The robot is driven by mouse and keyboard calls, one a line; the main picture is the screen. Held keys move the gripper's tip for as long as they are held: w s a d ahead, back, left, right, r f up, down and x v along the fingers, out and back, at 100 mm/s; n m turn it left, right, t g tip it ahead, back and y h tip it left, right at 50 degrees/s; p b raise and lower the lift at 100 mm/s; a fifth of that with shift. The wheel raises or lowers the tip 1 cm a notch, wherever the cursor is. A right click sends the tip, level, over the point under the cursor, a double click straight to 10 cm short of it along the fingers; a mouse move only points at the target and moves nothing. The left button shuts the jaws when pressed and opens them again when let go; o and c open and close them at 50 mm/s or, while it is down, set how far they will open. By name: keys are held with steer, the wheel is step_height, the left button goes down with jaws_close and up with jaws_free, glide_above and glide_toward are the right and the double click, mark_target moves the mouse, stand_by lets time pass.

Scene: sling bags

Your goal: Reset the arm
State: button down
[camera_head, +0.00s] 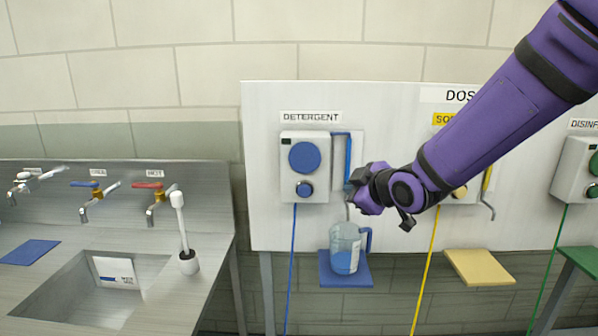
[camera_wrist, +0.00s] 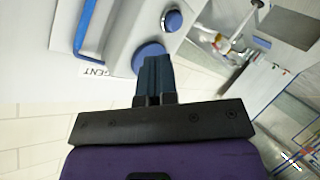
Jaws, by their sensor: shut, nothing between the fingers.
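My purple arm comes in from the upper right in the head view. My gripper (camera_head: 353,188) is at the dispensing board, just right of the detergent dispenser (camera_head: 304,167). In the wrist view my gripper's fingers (camera_wrist: 155,72) are shut together with nothing between them. There they overlap the dispenser's large blue disc (camera_wrist: 148,53); I cannot tell whether they touch it. A clear jug (camera_head: 345,246) with a blue handle and some blue liquid stands upright on a blue shelf (camera_head: 329,278), below my gripper.
My arm hides part of the middle dispenser (camera_head: 460,192). A yellow shelf (camera_head: 479,267) is below it, and a green-marked dispenser (camera_head: 578,170) is at the right. At left are a steel sink (camera_head: 75,290), taps (camera_head: 157,203) and a white brush (camera_head: 180,225) in a holder.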

steer(key=s+d+r+m+g+h, duration=0.1)
steer(key=s+d+r+m+h, duration=0.25)
steer(key=s+d, duration=0.25)
steer(key=s+d+r+m+g+h, duration=0.2)
steer(key=s+d+r+m, duration=0.15)
steer(key=s+d, duration=0.3)
steer(key=s+d+m+g, duration=0.1)
steer(key=s+d+m, duration=0.2)
steer(key=s, duration=0.5)
steer(key=s+d+m+g, duration=0.2)
steer(key=s+d+m, duration=0.1)
steer(key=s, duration=0.6)
steer(key=shift+s+m+g, duration=0.15)
steer(key=shift+m+g, duration=0.15)
steer(key=shift+m, duration=0.2)
